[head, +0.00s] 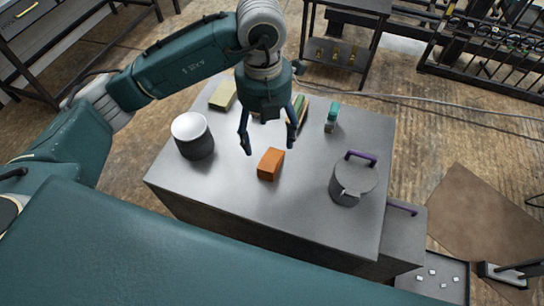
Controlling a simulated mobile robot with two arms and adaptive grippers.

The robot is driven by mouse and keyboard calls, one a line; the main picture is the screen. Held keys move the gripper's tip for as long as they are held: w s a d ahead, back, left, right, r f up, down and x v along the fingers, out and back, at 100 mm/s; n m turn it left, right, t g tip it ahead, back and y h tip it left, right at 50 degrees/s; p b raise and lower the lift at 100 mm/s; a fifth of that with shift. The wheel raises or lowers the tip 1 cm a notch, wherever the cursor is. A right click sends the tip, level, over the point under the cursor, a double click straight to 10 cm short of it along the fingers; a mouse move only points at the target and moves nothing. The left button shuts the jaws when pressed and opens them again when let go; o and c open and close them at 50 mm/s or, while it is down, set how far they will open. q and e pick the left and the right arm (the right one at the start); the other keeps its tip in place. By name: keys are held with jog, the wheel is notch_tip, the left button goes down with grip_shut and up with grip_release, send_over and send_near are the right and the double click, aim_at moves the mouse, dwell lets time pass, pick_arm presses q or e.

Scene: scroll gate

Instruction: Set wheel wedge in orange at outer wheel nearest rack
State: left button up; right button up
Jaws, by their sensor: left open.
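An orange block (270,164), which looks like the wheel wedge, lies on the grey table top (240,205). My left gripper (268,146) points down above the table with its fingers spread. It is open and empty, just behind and above the orange block in the head view. My right gripper is not in view. No wheel can be made out clearly. A dark metal rack (490,45) stands at the top right.
On the table are a white-topped dark pot (192,136), a lidded grey pot with a purple handle (353,180), a teal-topped item (332,117) and a pale yellow-green block (223,95). Green and brown items lie partly behind my gripper. A brown mat (480,215) lies right.

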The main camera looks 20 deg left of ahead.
pick_arm(q)
jog(key=p, duration=0.1)
send_over(267, 158)
jog(key=f, duration=0.5)
jog(key=shift+a, duration=0.2)
notch_tip(267, 158, down, 4)
jog(key=shift+s+d+f+p, duration=0.15)
jog(key=shift+p, duration=1.1)
jog(key=shift+f, duration=0.6)
grip_shut()
